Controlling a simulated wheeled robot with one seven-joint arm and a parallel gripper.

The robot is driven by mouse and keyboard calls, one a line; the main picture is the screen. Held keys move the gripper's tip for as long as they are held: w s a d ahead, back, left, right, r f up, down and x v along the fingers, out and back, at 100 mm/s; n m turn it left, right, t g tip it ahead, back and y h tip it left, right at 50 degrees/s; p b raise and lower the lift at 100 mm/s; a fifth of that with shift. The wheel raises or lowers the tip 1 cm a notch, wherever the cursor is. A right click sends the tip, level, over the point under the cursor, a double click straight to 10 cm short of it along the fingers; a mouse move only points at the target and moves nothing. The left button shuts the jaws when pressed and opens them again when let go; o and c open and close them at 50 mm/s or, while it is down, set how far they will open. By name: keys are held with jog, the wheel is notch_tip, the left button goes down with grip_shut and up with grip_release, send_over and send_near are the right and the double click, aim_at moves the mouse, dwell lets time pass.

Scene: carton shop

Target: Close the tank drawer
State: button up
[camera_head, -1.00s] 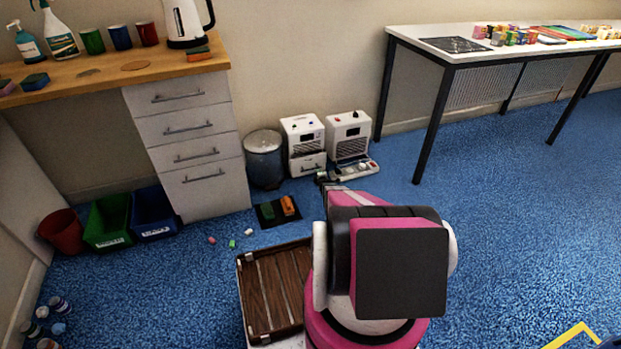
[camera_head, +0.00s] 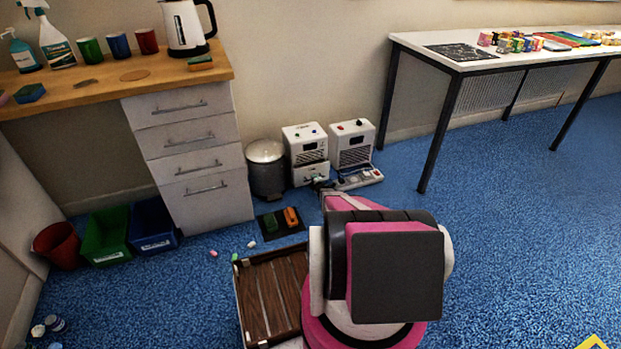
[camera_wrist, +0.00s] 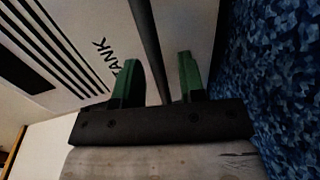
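Two white machines stand on the floor by the wall. The left machine (camera_head: 305,137) has a drawer (camera_head: 309,173) at its base, which seems to jut out a little; how far is hard to tell. My gripper (camera_head: 320,184) is at the drawer's lower right in the head view. Its green fingers (camera_wrist: 156,80) are apart in the wrist view, with a dark bar (camera_wrist: 148,45), perhaps the handle, passing between them. Contact cannot be told.
The right machine (camera_head: 352,143) has a low tray (camera_head: 360,178) in front, close to my gripper. A metal bin (camera_head: 266,170) stands left. A dark mat (camera_head: 280,224) with two blocks and a wooden-slatted crate (camera_head: 270,295) lie nearer. Blue floor is clear at right.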

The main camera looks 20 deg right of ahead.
jog(key=shift+w+f, duration=0.1)
jog(key=shift+w, duration=0.25)
grip_shut()
jog(key=shift+w+a, duration=0.1)
jog(key=shift+w, duration=2.05)
grip_release()
